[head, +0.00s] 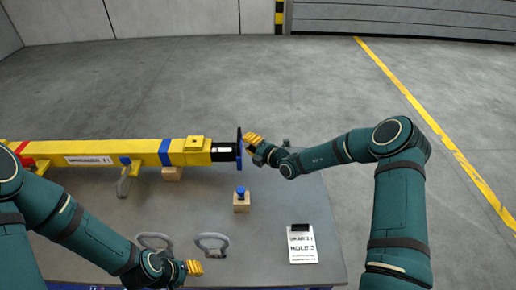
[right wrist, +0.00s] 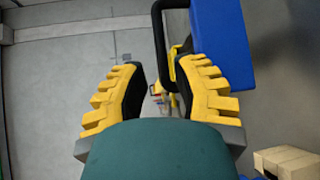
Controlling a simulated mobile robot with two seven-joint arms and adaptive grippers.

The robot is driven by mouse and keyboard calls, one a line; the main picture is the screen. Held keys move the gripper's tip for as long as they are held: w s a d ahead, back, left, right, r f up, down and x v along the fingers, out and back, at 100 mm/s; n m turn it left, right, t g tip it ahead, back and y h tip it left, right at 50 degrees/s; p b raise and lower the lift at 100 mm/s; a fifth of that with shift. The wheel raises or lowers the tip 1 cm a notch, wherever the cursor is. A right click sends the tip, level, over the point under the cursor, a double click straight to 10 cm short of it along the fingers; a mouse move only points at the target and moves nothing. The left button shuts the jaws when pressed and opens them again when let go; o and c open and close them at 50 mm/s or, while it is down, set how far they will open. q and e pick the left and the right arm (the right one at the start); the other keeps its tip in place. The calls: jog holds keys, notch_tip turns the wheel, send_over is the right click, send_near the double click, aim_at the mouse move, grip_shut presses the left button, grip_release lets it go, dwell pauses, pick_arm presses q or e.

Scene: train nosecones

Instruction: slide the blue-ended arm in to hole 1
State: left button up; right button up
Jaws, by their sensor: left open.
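A long yellow beam (head: 130,150) lies along the back left of the table, with a blue band (head: 165,152), a black section and a dark blue plate (head: 239,150) at its right end. It may be the blue-ended arm; I cannot tell which opening is hole 1. My right gripper (head: 252,142) is close beside the plate. My left gripper (head: 195,268) is open and empty near the front edge.
A wooden block with a blue knob (head: 241,200) stands mid-table. Two grey handles (head: 211,243) lie at the front. A printed card with a black clip (head: 302,245) lies at the right. The grey table (head: 200,205) is clear between them.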

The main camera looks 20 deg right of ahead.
jog(key=v, duration=0.5)
jog(key=shift+a, duration=0.1)
pick_arm(q)
jog(key=shift+s, duration=0.1)
dwell(0.3)
